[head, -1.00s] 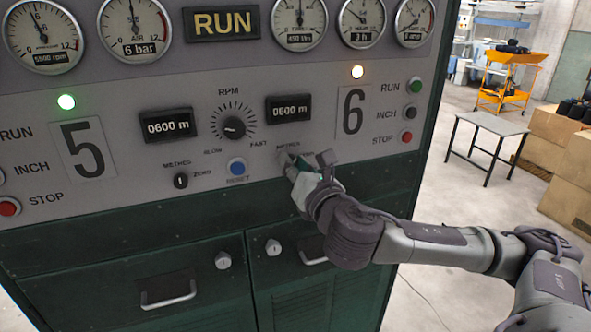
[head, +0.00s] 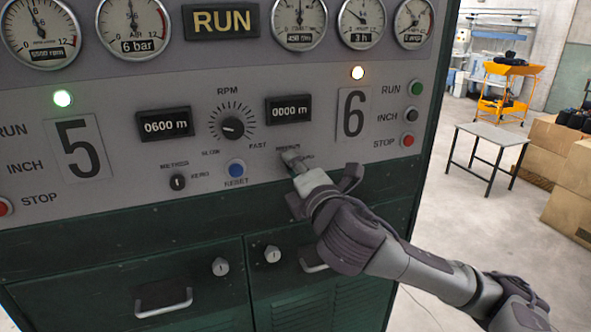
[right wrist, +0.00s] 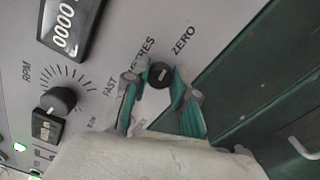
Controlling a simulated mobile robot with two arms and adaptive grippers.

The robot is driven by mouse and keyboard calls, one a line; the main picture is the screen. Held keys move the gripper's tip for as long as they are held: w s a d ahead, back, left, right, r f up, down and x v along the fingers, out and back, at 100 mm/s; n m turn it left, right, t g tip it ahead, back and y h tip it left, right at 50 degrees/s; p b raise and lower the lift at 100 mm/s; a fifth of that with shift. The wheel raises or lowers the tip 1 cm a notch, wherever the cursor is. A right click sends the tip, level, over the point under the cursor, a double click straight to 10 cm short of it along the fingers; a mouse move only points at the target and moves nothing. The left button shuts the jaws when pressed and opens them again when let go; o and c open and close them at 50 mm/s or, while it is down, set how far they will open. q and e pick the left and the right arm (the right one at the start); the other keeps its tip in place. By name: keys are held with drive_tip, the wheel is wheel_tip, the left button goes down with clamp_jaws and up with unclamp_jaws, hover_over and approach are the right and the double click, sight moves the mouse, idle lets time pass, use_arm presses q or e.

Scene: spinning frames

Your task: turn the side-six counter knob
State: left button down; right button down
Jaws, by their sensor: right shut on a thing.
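The side-six counter knob (right wrist: 160,72) is a small black knob between the METRES and ZERO labels in the right wrist view. In the head view my right gripper (head: 292,157) hides it. The fingertips of my right gripper (right wrist: 162,84) sit on either side of the knob, shut on it. The side-six counter display (head: 288,108) above it reads 0000 m; it also shows in the right wrist view (right wrist: 66,27). My left gripper is not in view.
The side-five counter knob (head: 177,182) and its display (head: 164,123), reading 0600 m, are to the left. The RPM dial (head: 232,128) and blue RESET button (head: 236,168) lie between. The RUN, INCH and STOP buttons (head: 411,115) are at right. Green cabinet doors (head: 160,270) are below.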

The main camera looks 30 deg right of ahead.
drive_tip(key=shift+m, duration=0.9)
drive_tip(key=shift+r, duration=0.1)
